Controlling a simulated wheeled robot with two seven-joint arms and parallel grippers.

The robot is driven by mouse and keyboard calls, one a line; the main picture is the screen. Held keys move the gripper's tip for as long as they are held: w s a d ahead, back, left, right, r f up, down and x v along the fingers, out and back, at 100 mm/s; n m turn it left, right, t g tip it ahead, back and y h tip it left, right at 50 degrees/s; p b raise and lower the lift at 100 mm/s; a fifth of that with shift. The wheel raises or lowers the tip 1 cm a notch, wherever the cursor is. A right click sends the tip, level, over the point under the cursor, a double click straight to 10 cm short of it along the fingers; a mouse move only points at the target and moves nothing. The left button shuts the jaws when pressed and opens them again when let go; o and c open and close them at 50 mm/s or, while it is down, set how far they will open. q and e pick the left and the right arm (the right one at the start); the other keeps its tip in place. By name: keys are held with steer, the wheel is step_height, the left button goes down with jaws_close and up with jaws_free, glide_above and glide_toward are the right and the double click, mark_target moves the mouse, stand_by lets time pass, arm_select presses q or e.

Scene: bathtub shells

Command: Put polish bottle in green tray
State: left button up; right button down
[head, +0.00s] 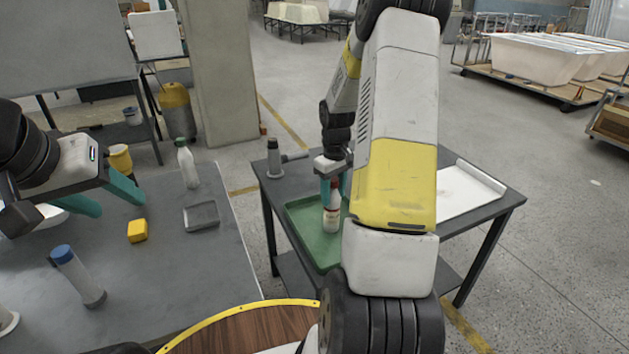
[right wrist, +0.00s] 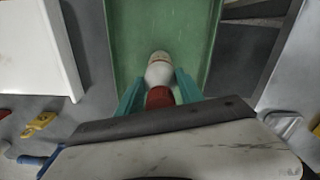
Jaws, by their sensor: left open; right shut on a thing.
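The polish bottle (head: 332,217), white with a red-brown top and a label, is in my right gripper (head: 334,186), over the green tray (head: 312,248). In the right wrist view, the teal fingers of my right gripper (right wrist: 160,88) are shut on the bottle (right wrist: 159,73) near its red cap, with the green tray (right wrist: 127,35) behind it. I cannot tell whether the bottle touches the tray floor. My left gripper (head: 108,200) is open and empty above the left grey table. My right arm hides part of the tray.
The tray stands on a dark table with a grey tool (head: 275,157) and a white tray (head: 465,192). The left table holds a white bottle (head: 187,166), yellow block (head: 137,231), grey dish (head: 201,216) and blue-capped tube (head: 78,275). A gap separates the tables.

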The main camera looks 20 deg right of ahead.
steer(key=c, duration=0.8)
jaws_free()
steer(key=shift+f, duration=0.15)
steer(key=shift+o, duration=0.2)
step_height(320, 180, up, 12)
steer(key=shift+f, duration=0.1)
steer(key=s+a+r+m+t, duration=0.2)
steer(key=s+a+r+t, duration=0.2)
steer(key=s+a+r, duration=0.9)
steer(key=s+a+r+m+t+y, duration=0.1)
steer(key=s+a+t+y, duration=0.1)
steer(key=s, duration=0.6)
steer(key=shift+s+a+r, duration=0.25)
steer(key=shift+s+a, duration=0.1)
steer(key=shift+a, duration=0.45)
